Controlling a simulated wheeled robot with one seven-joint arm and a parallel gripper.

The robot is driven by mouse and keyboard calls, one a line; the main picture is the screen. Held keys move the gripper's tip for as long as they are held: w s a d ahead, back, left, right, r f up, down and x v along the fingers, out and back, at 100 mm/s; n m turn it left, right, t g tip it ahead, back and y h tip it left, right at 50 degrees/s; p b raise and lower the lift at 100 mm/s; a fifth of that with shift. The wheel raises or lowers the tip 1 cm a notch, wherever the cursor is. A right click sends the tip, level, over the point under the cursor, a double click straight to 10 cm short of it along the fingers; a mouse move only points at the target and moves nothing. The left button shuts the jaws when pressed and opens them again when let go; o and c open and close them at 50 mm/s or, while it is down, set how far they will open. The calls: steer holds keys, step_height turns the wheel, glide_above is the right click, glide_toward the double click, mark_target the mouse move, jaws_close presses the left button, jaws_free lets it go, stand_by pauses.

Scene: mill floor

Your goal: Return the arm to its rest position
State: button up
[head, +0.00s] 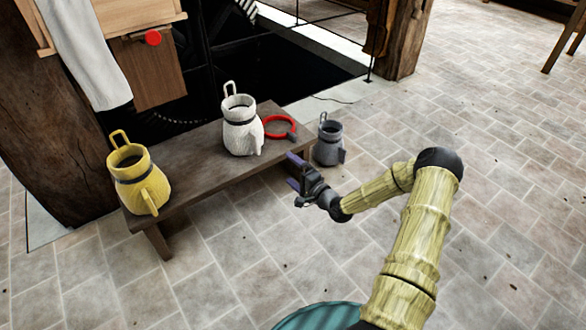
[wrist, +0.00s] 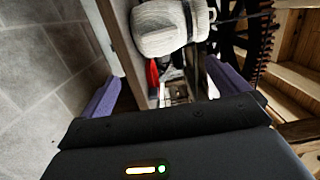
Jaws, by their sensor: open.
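My gripper (head: 296,177) is open and empty, held out in front of the right end of a low wooden bench in the head view. Its two purple fingers stand wide apart in the wrist view (wrist: 165,92), with nothing between them touching. My bamboo-like arm reaches leftward and is bent at the elbow. A white jug (head: 241,125) stands on the bench, and it also shows in the wrist view (wrist: 168,28) beyond the fingers. A red ring with a dark handle (head: 281,128) lies on the bench beside the white jug.
The bench (head: 200,166) also bears a yellow jug (head: 139,182) at its left end. A grey jug (head: 328,143) stands on the floor by the bench's right end, close behind my gripper. A dark pit lies behind the bench. Tiled floor is clear at front and right.

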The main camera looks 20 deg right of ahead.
steer(key=shift+a, duration=0.15)
steer(key=s+a+r+n+g+h+p, duration=0.3)
steer(key=s+r+n+g+p, duration=0.5)
steer(key=s+r, duration=0.8)
steer(key=s+a+r+n+g+h+p, duration=0.2)
steer(key=s+r+n+g+h+p, duration=0.35)
steer(key=s+r+p, duration=1)
step_height(320, 180, up, 39)
steer(key=w+p, duration=0.2)
steer(key=p, duration=3)
steer(key=shift+d+m+y, duration=0.3)
steer(key=shift+m+y, duration=0.05)
steer(key=shift+m, duration=0.1)
